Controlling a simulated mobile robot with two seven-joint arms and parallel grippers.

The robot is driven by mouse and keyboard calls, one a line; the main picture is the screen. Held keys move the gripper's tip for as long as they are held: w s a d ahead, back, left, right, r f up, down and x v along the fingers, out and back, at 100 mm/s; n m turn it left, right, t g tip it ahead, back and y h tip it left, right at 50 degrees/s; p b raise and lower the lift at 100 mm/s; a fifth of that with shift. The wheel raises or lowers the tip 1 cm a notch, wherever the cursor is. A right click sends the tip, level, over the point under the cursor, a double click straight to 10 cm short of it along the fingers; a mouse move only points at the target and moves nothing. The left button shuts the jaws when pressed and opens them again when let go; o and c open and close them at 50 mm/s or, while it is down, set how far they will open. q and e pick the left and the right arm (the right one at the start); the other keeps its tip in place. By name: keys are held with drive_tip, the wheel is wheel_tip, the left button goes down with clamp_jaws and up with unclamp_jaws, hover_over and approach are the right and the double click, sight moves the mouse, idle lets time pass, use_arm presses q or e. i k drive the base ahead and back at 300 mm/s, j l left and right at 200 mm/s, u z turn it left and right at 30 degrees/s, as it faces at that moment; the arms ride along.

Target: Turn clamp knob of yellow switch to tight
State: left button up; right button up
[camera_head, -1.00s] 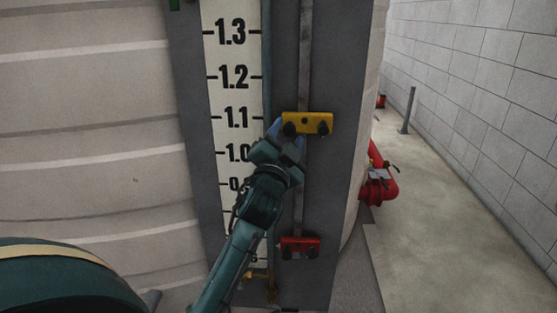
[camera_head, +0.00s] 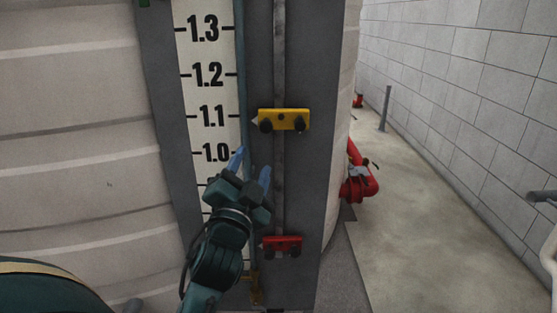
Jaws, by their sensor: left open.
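The yellow switch (camera_head: 284,118) is clamped on the vertical rail beside the 1.1 mark of the scale. Two dark knobs show on its lower front, the left knob (camera_head: 266,126) and the right knob (camera_head: 299,125). My left gripper (camera_head: 251,168) is below and left of the yellow switch, apart from it. Its two bluish fingers point up and are spread, with nothing between them. Whether the knobs are tight or loose cannot be told. My right gripper is out of view; a grey piece at the right edge is unclear.
A red switch (camera_head: 282,245) sits lower on the same rail (camera_head: 280,60). The white scale board (camera_head: 208,60) stands left of the rail, against the ribbed tank wall (camera_head: 75,150). Red piping (camera_head: 358,180) and a grey post (camera_head: 385,108) are to the right, on open floor.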

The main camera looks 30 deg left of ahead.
sight(299, 124)
drive_tip(key=k+l, duration=0.25)
drive_tip(key=k, duration=0.2)
drive_tip(key=k+l, duration=0.25)
drive_tip(key=k, duration=0.25)
